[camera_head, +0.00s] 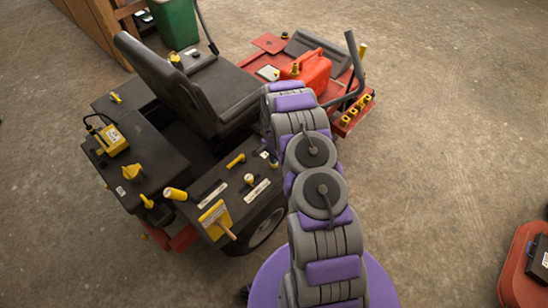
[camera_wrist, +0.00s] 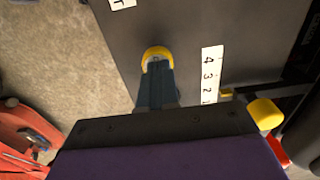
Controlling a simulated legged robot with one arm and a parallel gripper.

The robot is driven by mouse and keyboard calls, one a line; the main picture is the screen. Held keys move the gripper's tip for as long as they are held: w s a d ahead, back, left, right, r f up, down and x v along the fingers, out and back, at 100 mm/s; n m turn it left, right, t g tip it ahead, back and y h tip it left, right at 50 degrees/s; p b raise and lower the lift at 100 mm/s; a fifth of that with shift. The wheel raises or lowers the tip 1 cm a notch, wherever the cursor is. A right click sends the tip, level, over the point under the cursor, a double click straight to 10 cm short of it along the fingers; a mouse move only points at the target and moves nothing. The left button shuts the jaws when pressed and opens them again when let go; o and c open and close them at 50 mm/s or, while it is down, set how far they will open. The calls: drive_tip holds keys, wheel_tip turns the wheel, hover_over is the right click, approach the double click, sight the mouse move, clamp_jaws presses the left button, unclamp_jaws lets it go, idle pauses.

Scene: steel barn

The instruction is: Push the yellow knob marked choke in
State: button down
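In the wrist view a round yellow knob (camera_wrist: 158,52) stands on a dark panel (camera_wrist: 190,35), right at the tips of my gripper (camera_wrist: 157,68). The fingers look closed together and lie over the near side of the knob. I cannot tell whether they touch it. No choke marking can be read on it. A white strip (camera_wrist: 210,72) with numbers lies to the right of the knob. There my gripper is hidden by my arm.
Another yellow knob (camera_wrist: 265,113) is right of my gripper in the wrist view. In the head view the seat (camera_head: 215,90) is behind the panel and a red fuel can (camera_head: 308,70) is beyond my arm. A yellow T-handle (camera_head: 235,160) stands on the panel.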

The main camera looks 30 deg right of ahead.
drive_tip(key=shift+s+a+f, duration=0.1)
drive_tip(key=shift+s+f, duration=0.1)
drive_tip(key=shift+w+r, duration=0.1)
drive_tip(key=shift+r, duration=0.3)
wheel_tip(320, 180, up, 14)
drive_tip(key=p, duration=0.2)
drive_tip(key=shift+w+f, duration=0.15)
drive_tip(key=shift+f, duration=0.1)
